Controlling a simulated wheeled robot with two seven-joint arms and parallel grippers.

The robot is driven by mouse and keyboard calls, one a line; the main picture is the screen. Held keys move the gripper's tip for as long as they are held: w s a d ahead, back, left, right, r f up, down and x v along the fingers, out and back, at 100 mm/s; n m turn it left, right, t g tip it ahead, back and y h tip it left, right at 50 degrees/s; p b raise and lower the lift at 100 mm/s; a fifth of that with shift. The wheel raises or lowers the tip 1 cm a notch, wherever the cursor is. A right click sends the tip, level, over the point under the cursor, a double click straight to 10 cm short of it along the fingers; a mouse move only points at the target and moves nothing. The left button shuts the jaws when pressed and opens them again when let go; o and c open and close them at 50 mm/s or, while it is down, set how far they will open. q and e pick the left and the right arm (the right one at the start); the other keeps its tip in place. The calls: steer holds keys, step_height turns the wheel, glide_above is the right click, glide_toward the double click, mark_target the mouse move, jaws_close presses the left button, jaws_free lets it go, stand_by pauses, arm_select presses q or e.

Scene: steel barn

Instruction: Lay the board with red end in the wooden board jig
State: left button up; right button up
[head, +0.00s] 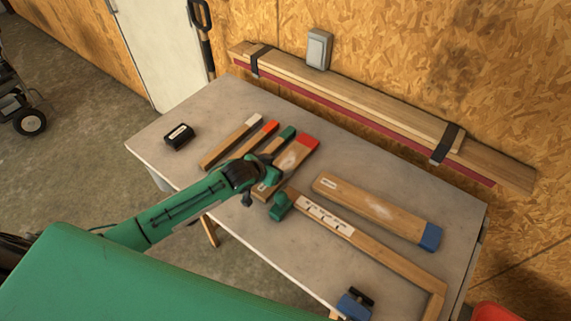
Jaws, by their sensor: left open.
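Two boards have red ends: a narrow one (236,148) among the boards at the back left, and a wider one (293,160) to its right with a pale smudge. My left gripper (262,187) is open above the near part of the wider red-ended board and hides part of it. No board is visibly held; whether the fingers touch the wood cannot be told. The wooden board jig (395,257) is an L-shaped frame along the table's front right, with a white marked strip. My right gripper is not in view.
Boards with a white end (228,142) and a green end (285,138) lie beside the red ones. A blue-ended board (375,208) lies behind the jig. A black box (179,136) sits far left.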

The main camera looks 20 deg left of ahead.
mark_target(286, 163)
arm_select(q)
steer(key=shift+w+d+f+p, duration=0.1)
steer(key=shift+w+f+p, duration=0.2)
steer(key=shift+w+p, duration=0.15)
steer(key=p+x, duration=0.1)
steer(key=x, duration=0.2)
steer(key=shift+s, duration=0.1)
steer(key=shift+w+d+f, duration=0.1)
steer(key=shift+w+f, duration=0.3)
steer(key=shift+f, duration=0.05)
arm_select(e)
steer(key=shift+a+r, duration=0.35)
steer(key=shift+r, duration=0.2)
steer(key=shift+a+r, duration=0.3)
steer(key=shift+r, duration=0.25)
arm_select(q)
steer(key=c, duration=0.9)
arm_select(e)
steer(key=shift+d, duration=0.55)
arm_select(q)
steer(key=shift+r, duration=0.15)
